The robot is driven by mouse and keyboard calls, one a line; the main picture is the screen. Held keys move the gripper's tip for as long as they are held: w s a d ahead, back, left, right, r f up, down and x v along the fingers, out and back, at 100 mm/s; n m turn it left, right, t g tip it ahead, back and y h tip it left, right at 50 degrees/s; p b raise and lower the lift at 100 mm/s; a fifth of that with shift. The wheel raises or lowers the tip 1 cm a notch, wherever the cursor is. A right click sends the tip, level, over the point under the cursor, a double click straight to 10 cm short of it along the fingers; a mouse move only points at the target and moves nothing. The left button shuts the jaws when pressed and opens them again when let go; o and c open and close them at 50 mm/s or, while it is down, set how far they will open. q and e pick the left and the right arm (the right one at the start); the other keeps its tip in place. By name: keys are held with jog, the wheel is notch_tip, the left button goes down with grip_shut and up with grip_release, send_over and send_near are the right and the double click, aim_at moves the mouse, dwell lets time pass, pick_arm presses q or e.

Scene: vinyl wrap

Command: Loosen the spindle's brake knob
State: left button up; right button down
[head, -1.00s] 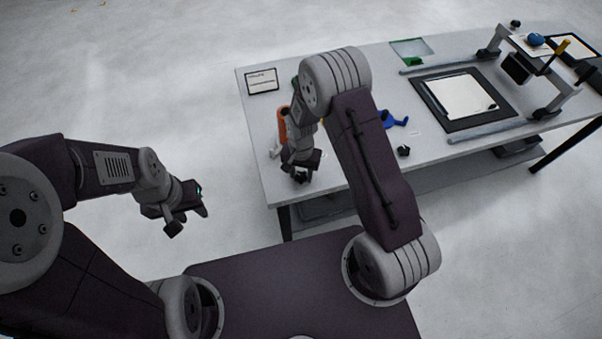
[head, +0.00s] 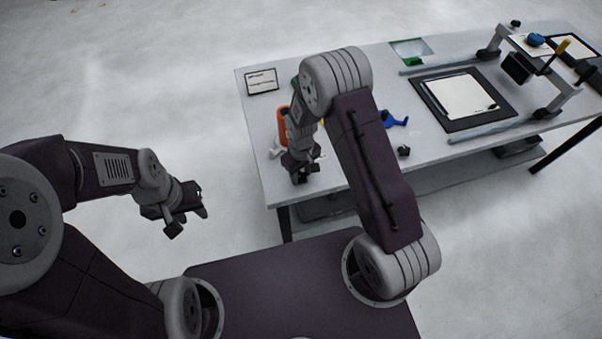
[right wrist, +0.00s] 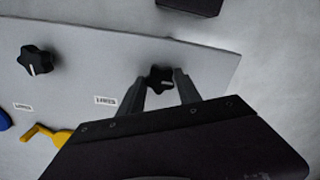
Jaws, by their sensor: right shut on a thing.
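A black star-shaped knob (right wrist: 160,78) with a white line on top sits near the table edge in the right wrist view. My right gripper (right wrist: 160,82) has its two fingers on either side of this knob and is shut on it. In the head view my right gripper (head: 301,176) points down at the table's front left corner and hides the knob. A second black star knob (right wrist: 36,60) stands apart at the left; it also shows in the head view (head: 404,151). My left gripper (head: 187,221) is open and empty, off the table over the floor.
The grey table (head: 355,170) has small labels beside the knobs. An orange object (head: 282,124) and a blue piece (head: 396,119) lie behind my right arm. A yellow handle (right wrist: 48,135) is near the right gripper. A black mat (head: 462,122) and a frame stand further right.

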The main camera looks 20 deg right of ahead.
aim_at(301, 176)
jog(key=n, duration=0.5)
jog(key=shift+w+r+n, duration=0.15)
jog(key=shift+w+n, duration=0.1)
jog(key=shift+n, duration=0.05)
dwell(0.4)
jog(key=c, duration=1.1)
grip_release()
jog(key=shift+o, duration=1.3)
jog(key=shift+s, duration=0.15)
notch_tip(301, 176, up, 9)
jog(key=b, duration=0.1)
